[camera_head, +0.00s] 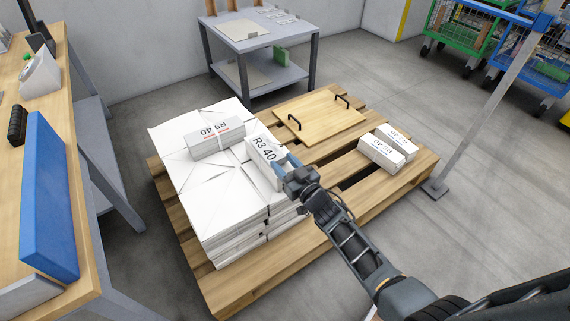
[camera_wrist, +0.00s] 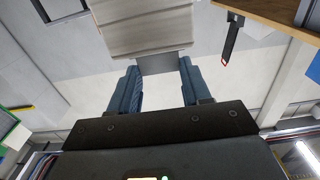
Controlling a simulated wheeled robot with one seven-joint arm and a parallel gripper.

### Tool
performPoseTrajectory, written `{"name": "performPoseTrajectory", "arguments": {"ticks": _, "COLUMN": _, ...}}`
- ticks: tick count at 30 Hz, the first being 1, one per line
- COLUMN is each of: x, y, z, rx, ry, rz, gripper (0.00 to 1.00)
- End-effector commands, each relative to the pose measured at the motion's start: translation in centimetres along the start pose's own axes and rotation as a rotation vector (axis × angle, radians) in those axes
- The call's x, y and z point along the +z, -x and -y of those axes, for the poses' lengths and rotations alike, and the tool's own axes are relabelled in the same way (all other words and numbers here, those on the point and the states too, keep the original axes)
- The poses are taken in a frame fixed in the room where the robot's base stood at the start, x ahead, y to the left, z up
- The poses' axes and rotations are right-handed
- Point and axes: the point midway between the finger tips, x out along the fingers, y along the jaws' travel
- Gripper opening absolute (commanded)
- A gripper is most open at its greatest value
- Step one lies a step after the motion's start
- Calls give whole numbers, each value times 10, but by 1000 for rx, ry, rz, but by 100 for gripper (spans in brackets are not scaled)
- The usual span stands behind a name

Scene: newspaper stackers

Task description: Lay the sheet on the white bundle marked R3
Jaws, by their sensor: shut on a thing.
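The white bundle marked R3 40 (camera_head: 263,149) is at the right edge of the white stack (camera_head: 200,180), its printed side facing the head camera. My gripper (camera_head: 287,165) is at its right end, shut on it. In the wrist view the layered pale bundle (camera_wrist: 140,28) extends away from my fingers (camera_wrist: 157,88). I cannot tell whether it rests on the stack or is held just clear. A flat pale sheet (camera_head: 243,30) lies on the grey table at the back. A wooden board with two black handles (camera_head: 320,113) lies on the pallet; which one is the task's sheet is unclear.
A bundle marked R9 40 (camera_head: 216,138) lies on the stack. Two smaller bundles (camera_head: 381,151) lie at the pallet's right. The wooden pallet (camera_head: 260,275) has bare slats in front. A workbench (camera_head: 85,200) stands left, a grey post (camera_head: 480,125) right.

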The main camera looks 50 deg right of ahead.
Motion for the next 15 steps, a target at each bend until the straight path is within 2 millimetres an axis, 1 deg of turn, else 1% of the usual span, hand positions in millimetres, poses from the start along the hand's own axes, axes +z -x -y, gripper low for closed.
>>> {"name": "performPoseTrajectory", "arguments": {"ticks": 15, "x": 10, "y": 0, "z": 0, "rx": 0, "ry": 0, "rz": 0, "gripper": 19}}
